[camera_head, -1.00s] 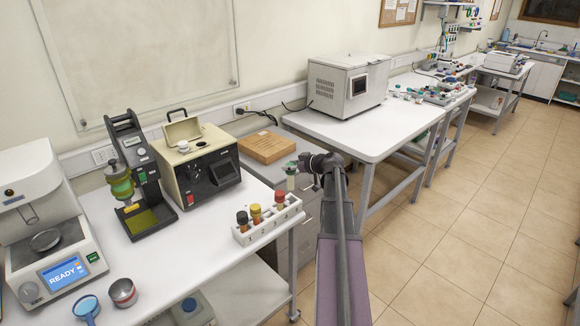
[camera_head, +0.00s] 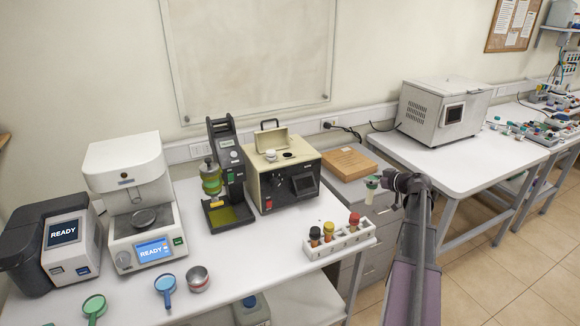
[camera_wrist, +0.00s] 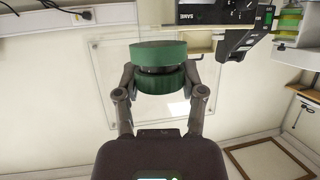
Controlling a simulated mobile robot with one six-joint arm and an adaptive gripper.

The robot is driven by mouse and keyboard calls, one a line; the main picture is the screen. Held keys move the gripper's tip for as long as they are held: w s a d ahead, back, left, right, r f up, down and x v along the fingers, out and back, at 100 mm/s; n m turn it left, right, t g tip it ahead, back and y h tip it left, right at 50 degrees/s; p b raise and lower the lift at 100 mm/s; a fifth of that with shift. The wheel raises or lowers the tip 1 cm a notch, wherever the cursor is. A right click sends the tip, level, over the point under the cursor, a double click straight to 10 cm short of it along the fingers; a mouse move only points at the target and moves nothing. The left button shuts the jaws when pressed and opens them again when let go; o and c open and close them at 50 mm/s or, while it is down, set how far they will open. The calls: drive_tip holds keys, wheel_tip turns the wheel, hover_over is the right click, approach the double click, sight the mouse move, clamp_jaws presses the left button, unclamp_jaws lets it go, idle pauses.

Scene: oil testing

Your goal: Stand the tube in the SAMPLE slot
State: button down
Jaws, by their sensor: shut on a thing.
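My gripper (camera_head: 384,184) is shut on a tube with a green cap (camera_head: 372,181) and holds it in the air, right of the white bench and near the wooden box. In the wrist view the green cap (camera_wrist: 158,60) sits between the two fingers; the body of the tube is mostly hidden there. In the head view a pale, short part of the tube hangs below the cap, roughly upright. I cannot read any SAMPLE label, so I cannot tell which opening is that slot.
A white rack (camera_head: 340,244) with capped tubes stands at the bench's right front edge. Behind it are a beige instrument (camera_head: 280,175) with its lid raised, a black stand (camera_head: 228,165), a white balance (camera_head: 140,190) and a dark READY device (camera_head: 62,240). A wooden box (camera_head: 348,163) lies nearby.

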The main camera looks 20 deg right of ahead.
drive_tip(key=shift+r+p, duration=1.05)
drive_tip(key=shift+r, duration=0.55)
drive_tip(key=shift+a, duration=0.1)
